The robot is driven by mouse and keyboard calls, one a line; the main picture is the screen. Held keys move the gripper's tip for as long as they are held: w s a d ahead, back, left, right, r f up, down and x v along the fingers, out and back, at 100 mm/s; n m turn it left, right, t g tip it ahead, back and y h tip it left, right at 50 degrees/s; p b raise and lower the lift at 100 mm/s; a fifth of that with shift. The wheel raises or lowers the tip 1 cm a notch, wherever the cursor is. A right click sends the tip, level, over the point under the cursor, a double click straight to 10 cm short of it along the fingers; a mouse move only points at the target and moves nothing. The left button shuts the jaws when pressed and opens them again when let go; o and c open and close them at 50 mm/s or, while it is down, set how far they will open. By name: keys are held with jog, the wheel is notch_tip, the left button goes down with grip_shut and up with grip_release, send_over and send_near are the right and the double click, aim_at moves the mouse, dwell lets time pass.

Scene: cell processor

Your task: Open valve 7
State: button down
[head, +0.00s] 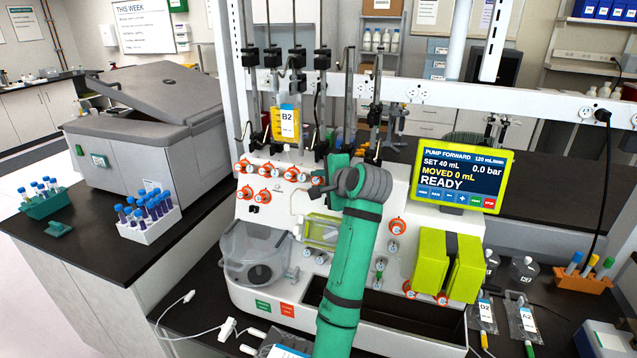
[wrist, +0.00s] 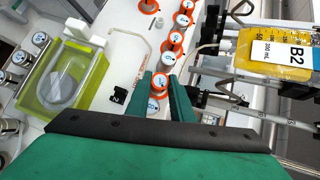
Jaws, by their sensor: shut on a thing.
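Orange-rimmed valves with white-and-blue faces sit on the front of the white processor; in the head view a row of them (head: 267,169) lies left of my arm. In the wrist view my gripper (wrist: 162,82) has its two green fingers on either side of one orange valve knob (wrist: 158,88) and is shut on it. The valve numbers are too small to read, so I cannot tell which is valve 7. In the head view my arm hides the fingers and the held knob.
A yellow bag labelled B2 (head: 287,124) hangs above the valve row; it is close on the right in the wrist view (wrist: 278,45). A yellow-framed screen (head: 450,178) reads READY. A clear-lidded yellow-green chamber (wrist: 68,75) is left of the fingers. Tubes and clamps hang above the valves.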

jog(key=shift+r+n+g+h, duration=0.15)
jog(key=shift+n+g+h, duration=0.25)
jog(key=shift+n+g, duration=0.65)
jog(key=shift+n, duration=0.25)
jog(key=c, duration=1.5)
grip_release()
jog(key=shift+c, duration=0.2)
jog(key=shift+w+a, duration=0.1)
jog(key=v, duration=1)
jog(key=shift+s+r, duration=0.25)
jog(key=shift+s, duration=0.1)
jog(key=shift+f, duration=0.1)
